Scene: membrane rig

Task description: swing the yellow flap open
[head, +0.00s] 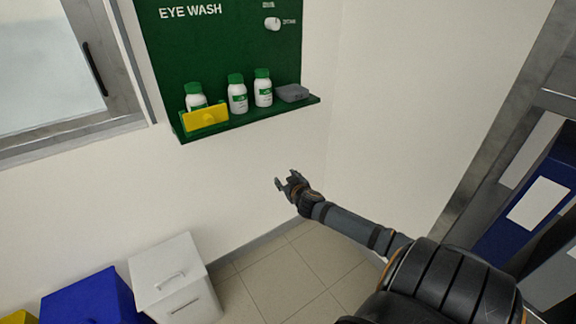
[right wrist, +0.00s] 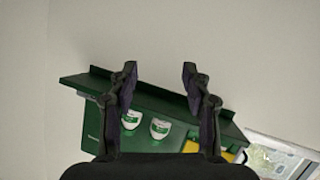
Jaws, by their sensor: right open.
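The yellow flap (head: 206,117) is at the left end of the shelf on the green eye wash board (head: 230,45). It stands upright in front of a white bottle with a green cap (head: 195,93) and hides its lower part. In the right wrist view part of the yellow flap (right wrist: 192,147) shows at the lower right, partly hidden behind a finger. My right gripper (head: 285,181) is open and empty, below and to the right of the shelf, apart from the flap. In the right wrist view its two fingers (right wrist: 160,85) are spread wide. My left gripper is not in view.
Two more white bottles (head: 237,95) and a grey box (head: 292,93) stand on the shelf right of the flap. A window (head: 50,60) is at the left. White (head: 172,275) and blue (head: 92,297) bins stand below. The wall under the shelf is clear.

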